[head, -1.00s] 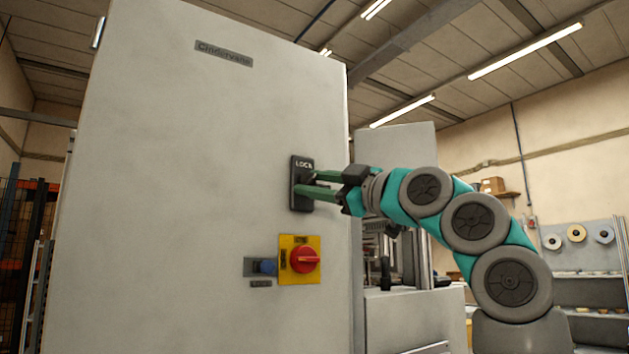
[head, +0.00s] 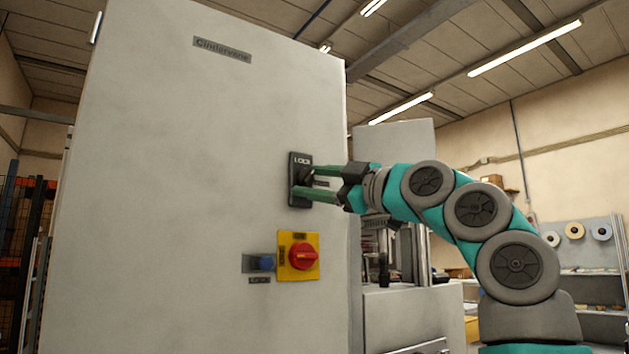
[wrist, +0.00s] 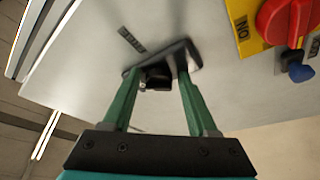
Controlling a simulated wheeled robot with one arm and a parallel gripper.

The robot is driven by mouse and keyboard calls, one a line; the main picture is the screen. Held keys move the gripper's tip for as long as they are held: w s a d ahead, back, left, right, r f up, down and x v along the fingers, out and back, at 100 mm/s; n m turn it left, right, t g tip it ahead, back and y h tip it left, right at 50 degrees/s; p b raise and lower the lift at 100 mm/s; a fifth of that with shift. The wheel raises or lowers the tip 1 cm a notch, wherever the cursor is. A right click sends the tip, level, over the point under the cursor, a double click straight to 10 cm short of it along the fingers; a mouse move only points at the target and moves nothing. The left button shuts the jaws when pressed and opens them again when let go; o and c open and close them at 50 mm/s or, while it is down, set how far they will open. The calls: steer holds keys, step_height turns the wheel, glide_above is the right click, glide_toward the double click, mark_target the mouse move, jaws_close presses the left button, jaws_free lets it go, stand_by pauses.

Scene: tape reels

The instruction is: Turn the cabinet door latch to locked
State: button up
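The latch is a black upright plate (head: 299,197) marked LOCK at its top, on the grey cabinet door (head: 170,190) in the head view. Its dark knob (head: 305,178) sticks out from the plate, and it also shows in the wrist view (wrist: 157,77). My gripper (head: 314,181) reaches in from the right with its two green fingers apart, one above and one below the knob. In the wrist view my gripper (wrist: 158,75) has a finger on either side of the knob, with small gaps. I cannot tell which way the knob points.
Below the latch are a red rotary switch (head: 304,256) on a yellow plate (head: 284,272) and a blue knob (head: 264,263) beside it. A machine bay (head: 405,315) lies to the right of the door. The door face to the left is clear.

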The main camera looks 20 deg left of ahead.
steer(key=shift+o, duration=0.8)
steer(key=shift+r, duration=0.1)
steer(key=b+v, duration=0.2)
steer(key=v, duration=0.5)
steer(key=shift+s+d, duration=0.2)
steer(key=shift+d, duration=0.15)
